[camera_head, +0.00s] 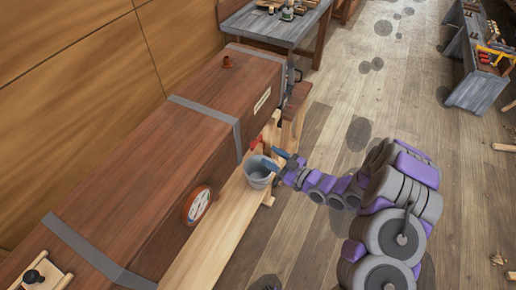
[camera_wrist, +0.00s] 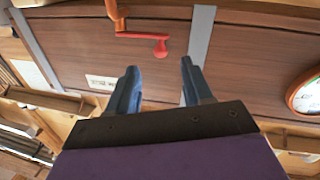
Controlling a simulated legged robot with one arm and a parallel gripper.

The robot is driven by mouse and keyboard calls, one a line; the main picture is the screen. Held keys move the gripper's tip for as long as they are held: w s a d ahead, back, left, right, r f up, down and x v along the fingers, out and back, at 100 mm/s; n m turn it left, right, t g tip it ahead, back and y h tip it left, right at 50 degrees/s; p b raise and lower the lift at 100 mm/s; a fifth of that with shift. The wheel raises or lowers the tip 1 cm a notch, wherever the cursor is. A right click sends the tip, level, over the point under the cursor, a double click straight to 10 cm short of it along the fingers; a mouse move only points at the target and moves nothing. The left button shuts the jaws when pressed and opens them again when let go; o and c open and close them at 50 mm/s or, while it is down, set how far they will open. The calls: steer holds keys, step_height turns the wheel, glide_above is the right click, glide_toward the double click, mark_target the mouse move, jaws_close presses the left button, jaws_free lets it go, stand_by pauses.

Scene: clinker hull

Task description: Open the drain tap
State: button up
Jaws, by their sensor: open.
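The drain tap (camera_wrist: 117,16) is a copper-orange fitting on the side of the long wooden box at the top of the wrist view. Its red lever (camera_wrist: 143,36) runs sideways and ends in a red knob. The red lever also shows small in the head view (camera_head: 257,142), above a grey bucket (camera_head: 259,176). My gripper (camera_wrist: 158,70) is open and empty. Its blue fingers point toward the box side, with the knob just beyond the gap between the tips and apart from them. In the head view my gripper (camera_head: 271,157) is beside the tap, near the bucket rim.
The wooden box (camera_head: 130,170) has grey metal bands and a round dial (camera_head: 198,206) on its side. A light wooden bench ledge (camera_head: 225,225) runs below it. Workbenches stand at the back (camera_head: 250,25) and right (camera_head: 470,85). The plank floor between is mostly clear.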

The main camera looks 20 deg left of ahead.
steer(key=x, duration=0.7)
steer(key=shift+b, duration=0.4)
steer(key=shift+f, duration=0.1)
steer(key=shift+c, duration=0.3)
steer(key=shift+d, duration=0.1)
jaws_close()
steer(key=shift+w, duration=0.1)
